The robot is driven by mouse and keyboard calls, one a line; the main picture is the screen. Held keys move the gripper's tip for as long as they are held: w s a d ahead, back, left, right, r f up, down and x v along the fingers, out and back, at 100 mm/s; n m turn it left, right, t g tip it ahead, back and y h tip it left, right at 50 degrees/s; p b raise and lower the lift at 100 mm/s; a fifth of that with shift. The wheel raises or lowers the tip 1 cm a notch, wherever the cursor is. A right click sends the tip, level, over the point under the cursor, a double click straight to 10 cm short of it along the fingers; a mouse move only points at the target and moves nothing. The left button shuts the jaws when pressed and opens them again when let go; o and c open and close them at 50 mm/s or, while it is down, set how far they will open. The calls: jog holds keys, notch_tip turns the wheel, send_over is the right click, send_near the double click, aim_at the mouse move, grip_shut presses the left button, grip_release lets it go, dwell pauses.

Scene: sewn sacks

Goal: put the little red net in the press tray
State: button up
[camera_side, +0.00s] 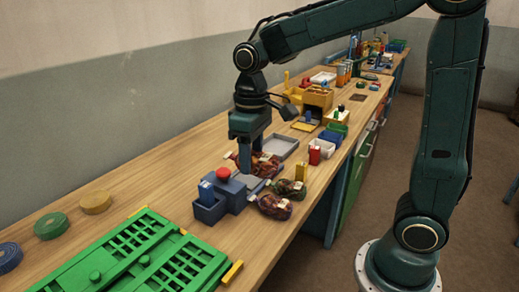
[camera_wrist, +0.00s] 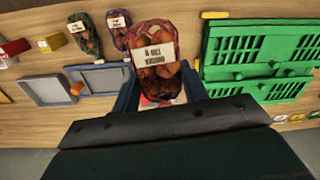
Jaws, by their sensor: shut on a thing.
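The little red net (camera_wrist: 155,80), a dark red mesh sack with a white label, is between the jaws of my gripper (camera_wrist: 160,98) in the wrist view. In the side view my gripper (camera_side: 248,160) points down, shut on the red net (camera_side: 264,165), which hangs over the bench behind the blue block with a red button (camera_side: 223,174). A shallow grey tray with a raised rim (camera_side: 279,147) lies just beyond it. The tray also shows at left in the wrist view (camera_wrist: 45,92). A grey-blue surface (camera_wrist: 105,78) lies between tray and net. I cannot tell which is the press tray.
Two other filled nets (camera_side: 275,206) (camera_side: 290,188) lie near the bench's front edge. A green slotted crate (camera_side: 150,258) lies at the near end. A yellow block (camera_side: 301,172) and a red block (camera_side: 314,155) stand right of the tray.

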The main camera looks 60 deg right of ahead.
jog(key=w+d+r+n, duration=0.2)
jog(key=w+d+n, duration=0.5)
jog(key=n, duration=0.1)
jog(key=r+n, duration=0.2)
jog(key=n, duration=0.7)
send_over(248, 178)
jog(key=shift+f+g, duration=0.15)
jog(key=shift+g, duration=0.15)
notch_tip(248, 178, down, 16)
jog(key=shift+r, duration=0.1)
jog(key=shift+f, duration=2.1)
jog(key=shift+f, duration=0.2)
jog(key=o, duration=1)
